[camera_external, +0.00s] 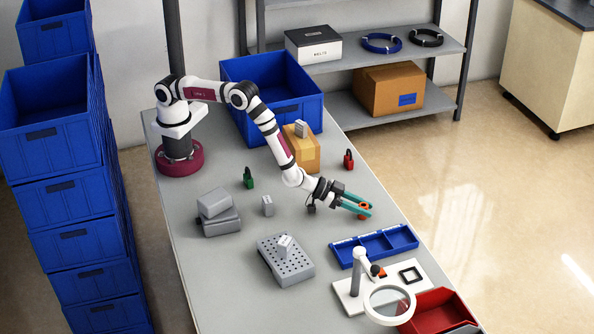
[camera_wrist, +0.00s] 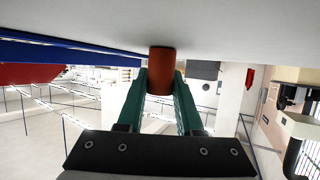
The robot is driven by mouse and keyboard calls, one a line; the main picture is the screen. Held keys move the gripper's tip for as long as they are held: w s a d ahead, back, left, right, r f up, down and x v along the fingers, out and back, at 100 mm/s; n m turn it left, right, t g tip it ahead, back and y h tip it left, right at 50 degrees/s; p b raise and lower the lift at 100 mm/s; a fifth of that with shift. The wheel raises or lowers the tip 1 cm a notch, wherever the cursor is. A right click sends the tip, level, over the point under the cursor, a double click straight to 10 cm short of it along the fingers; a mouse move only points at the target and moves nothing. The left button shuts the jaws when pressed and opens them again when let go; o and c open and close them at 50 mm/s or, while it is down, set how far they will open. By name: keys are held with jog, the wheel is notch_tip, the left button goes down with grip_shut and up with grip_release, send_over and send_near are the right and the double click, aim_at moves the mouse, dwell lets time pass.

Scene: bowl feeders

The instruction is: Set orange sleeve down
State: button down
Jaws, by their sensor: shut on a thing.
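The orange sleeve (camera_external: 364,212) is a short cylinder held between the teal fingertips of my gripper (camera_external: 366,208). In the wrist view the orange sleeve (camera_wrist: 161,71) sits between the two green fingers of my gripper (camera_wrist: 161,82), which are shut on its sides. The gripper lies low and close to level over the grey table (camera_external: 330,222), near its right edge and behind the blue compartment tray (camera_external: 375,246). One end of the sleeve meets the tabletop in the upside-down wrist view. I cannot tell whether it touches the table.
A magnifier stand (camera_external: 388,302) and a red bin (camera_external: 437,312) are at the front right. A grey perforated block (camera_external: 286,262) stands to the left. A red padlock (camera_external: 348,160) and a cardboard box (camera_external: 302,150) are behind. The tabletop around the gripper is clear.

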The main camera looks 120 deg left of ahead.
jog(key=c, duration=0.6)
grip_release()
jog(key=shift+o, duration=0.2)
jog(key=shift+s+r, duration=0.1)
jog(key=shift+r, duration=0.1)
jog(key=v, duration=1.1)
jog(key=shift+s+d+r, duration=0.15)
jog(key=shift+s, duration=0.2)
